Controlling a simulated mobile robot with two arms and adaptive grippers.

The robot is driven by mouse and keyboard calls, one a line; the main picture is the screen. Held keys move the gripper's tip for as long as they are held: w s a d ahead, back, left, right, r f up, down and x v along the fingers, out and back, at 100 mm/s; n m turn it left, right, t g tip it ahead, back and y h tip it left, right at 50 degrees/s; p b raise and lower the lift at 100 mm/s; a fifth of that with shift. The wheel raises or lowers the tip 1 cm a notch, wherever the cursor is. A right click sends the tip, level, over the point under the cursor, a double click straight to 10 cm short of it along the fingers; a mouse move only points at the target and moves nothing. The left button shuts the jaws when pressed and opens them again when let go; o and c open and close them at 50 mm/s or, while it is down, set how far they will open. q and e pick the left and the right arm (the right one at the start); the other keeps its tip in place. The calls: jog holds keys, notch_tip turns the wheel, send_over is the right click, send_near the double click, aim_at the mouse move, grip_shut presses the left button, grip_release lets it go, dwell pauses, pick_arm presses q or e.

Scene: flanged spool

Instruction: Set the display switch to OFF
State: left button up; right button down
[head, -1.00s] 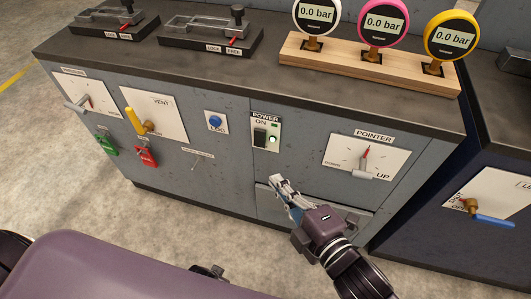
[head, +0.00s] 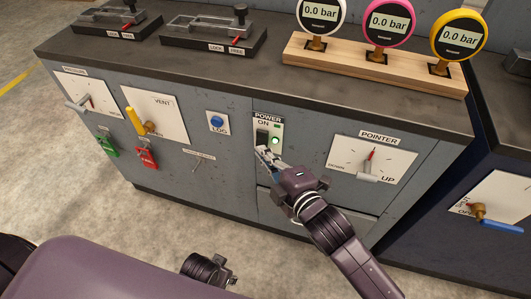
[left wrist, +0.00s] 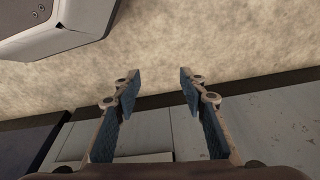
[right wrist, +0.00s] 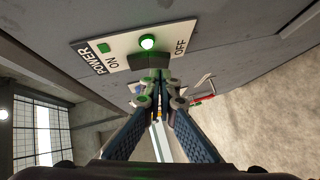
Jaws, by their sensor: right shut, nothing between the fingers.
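The POWER plate (head: 277,127) is on the cabinet front, with a dark switch (head: 262,136) beside a lit green lamp (head: 275,141). The right wrist view shows the plate (right wrist: 124,46) with ON and OFF marks, the lit lamp (right wrist: 148,41) and the dark switch (right wrist: 148,62). My right gripper (head: 265,152) is shut and empty, its tips at the lower part of the switch; whether they touch is unclear. It also shows in the right wrist view (right wrist: 159,84). My left gripper (left wrist: 158,82) is open and empty, pointing down over the floor near a cabinet. I see no readable "display" label.
A blue LOG button (head: 216,121) and a small toggle (head: 197,163) with an unreadable label are to the left. The POINTER dial (head: 371,160) is to the right. Three gauges (head: 387,21) reading 0.0 bar stand on the worktop (head: 220,68).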

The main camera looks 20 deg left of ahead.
pick_arm(q)
jog(key=shift+w+r, duration=0.15)
jog(key=shift+r, duration=0.15)
pick_arm(e)
jog(key=shift+w+f, duration=0.1)
jog(key=shift+w, duration=0.35)
jog(key=shift+f, duration=0.1)
